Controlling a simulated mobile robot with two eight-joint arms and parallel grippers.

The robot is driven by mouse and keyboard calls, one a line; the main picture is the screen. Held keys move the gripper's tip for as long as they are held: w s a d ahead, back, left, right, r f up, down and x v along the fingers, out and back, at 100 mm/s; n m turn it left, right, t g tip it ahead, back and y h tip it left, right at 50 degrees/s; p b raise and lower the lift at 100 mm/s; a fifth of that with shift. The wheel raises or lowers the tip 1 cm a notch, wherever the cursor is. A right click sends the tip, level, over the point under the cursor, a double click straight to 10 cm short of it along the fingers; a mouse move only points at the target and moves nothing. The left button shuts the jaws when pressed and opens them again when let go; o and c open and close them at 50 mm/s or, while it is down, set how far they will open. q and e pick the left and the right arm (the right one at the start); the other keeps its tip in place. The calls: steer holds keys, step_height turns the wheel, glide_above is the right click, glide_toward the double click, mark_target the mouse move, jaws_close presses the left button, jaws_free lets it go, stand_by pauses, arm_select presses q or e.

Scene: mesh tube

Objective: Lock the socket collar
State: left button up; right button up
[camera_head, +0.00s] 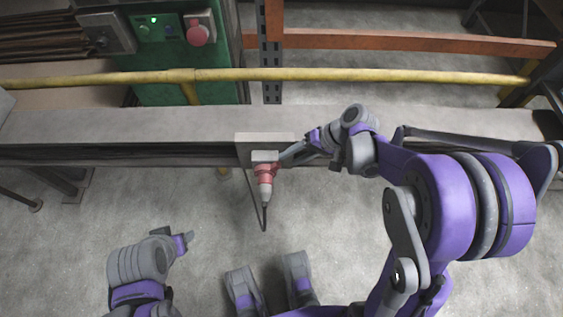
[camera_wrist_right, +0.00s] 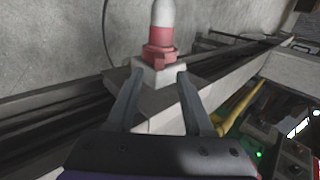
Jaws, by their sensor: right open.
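The red socket collar (camera_head: 266,172) sits on a pale square mount on the front of a grey beam, with a light grey plug (camera_head: 265,190) below it and a dark cable hanging down. In the right wrist view the collar (camera_wrist_right: 160,50) shows red with a small lug, and the white plug (camera_wrist_right: 163,13) is beyond it. My right gripper (camera_head: 284,158) is just right of the collar; its two open fingers (camera_wrist_right: 159,74) point at the mount with nothing visibly between them. My left gripper (camera_head: 188,238) is low at the left, away from the socket; its jaw opening is unclear.
The grey beam (camera_head: 80,125) runs across the view, with a yellow rail (camera_head: 350,75) behind it. A green control panel (camera_head: 185,60) with a red button (camera_head: 198,34) stands at the back left. The concrete floor in front is clear around the hanging cable.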

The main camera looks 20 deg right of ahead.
mark_target(280, 164)
steer(key=b+x, duration=0.1)
steer(key=x, duration=0.4)
steer(key=shift+a+f, duration=0.1)
steer(key=shift+f, duration=0.1)
jaws_close()
